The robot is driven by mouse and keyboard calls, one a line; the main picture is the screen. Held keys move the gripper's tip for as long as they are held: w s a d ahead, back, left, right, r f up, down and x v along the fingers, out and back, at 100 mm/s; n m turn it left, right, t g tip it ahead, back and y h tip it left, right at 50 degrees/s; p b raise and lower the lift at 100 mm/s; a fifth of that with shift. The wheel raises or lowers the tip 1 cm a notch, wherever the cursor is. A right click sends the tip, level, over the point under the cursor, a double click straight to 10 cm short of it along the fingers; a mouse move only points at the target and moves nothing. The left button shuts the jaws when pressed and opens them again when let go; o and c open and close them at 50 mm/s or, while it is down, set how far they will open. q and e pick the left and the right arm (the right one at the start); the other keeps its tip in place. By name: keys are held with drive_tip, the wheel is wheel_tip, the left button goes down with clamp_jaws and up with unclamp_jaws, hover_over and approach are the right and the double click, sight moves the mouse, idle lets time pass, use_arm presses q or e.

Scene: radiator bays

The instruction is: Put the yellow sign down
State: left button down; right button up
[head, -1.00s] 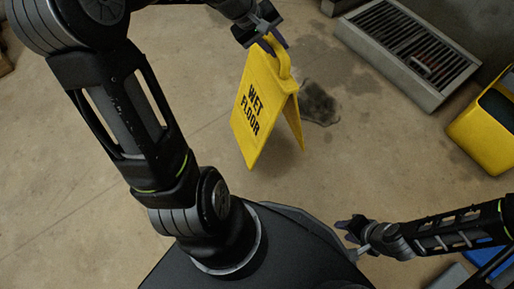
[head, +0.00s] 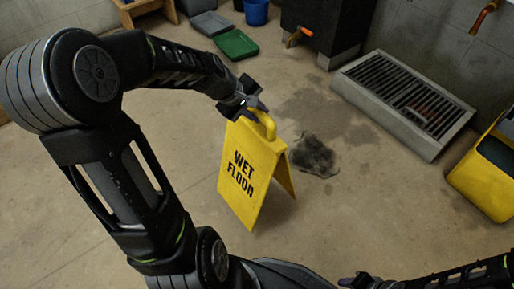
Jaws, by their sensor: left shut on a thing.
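The yellow "WET FLOOR" sign (head: 250,170) is in the middle of the head view, upright with its two panels spread like a tent. My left gripper (head: 256,112) is shut on the handle at the top of the sign. I cannot tell whether the sign's feet touch the floor. My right gripper (head: 358,281) is at the bottom edge of the view, away from the sign, and its fingers are too small and cut off to judge.
A dark wet patch with a grey heap (head: 314,157) lies just right of the sign. A floor grate (head: 405,95) and a yellow bucket (head: 488,170) stand at the right. Green tray (head: 236,45) and blue bucket (head: 256,12) are at the back. Floor at left and front is clear.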

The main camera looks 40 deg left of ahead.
sight(256, 126)
use_arm(q)
drive_tip(key=shift+f, duration=0.7)
drive_tip(key=shift+f+b, duration=1.45)
drive_tip(key=shift+f, duration=1.05)
drive_tip(key=shift+f, duration=0.2)
drive_tip(key=c, duration=1.2)
unclamp_jaws()
drive_tip(key=shift+r, duration=0.15)
